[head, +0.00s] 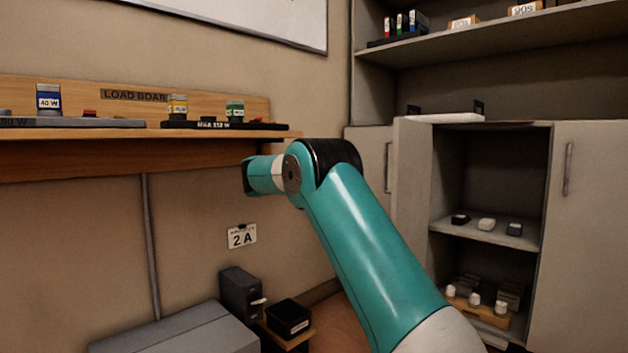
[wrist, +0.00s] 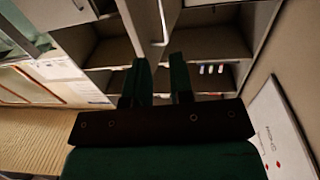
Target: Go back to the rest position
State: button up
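My gripper (wrist: 160,62) shows in the wrist view with its two dark green fingers apart. A gap with a cabinet door behind it shows between them, and I see nothing held. In the head view my teal arm rises from the lower right and bends at a black joint; its far end points left, near the right end of the load board shelf. The gripper's fingers cannot be made out in the head view.
The load board shelf (head: 60,157) on the left wall carries several colored cylinders. A grey cabinet (head: 590,220) on the right has an open compartment with small items. A dark box (head: 241,293) and a black bin (head: 289,318) stand low. A whiteboard (wrist: 283,130) shows in the wrist view.

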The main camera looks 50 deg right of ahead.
jog(key=shift+a, duration=0.2)
dwell(0.5)
jog(key=shift+a, duration=0.15)
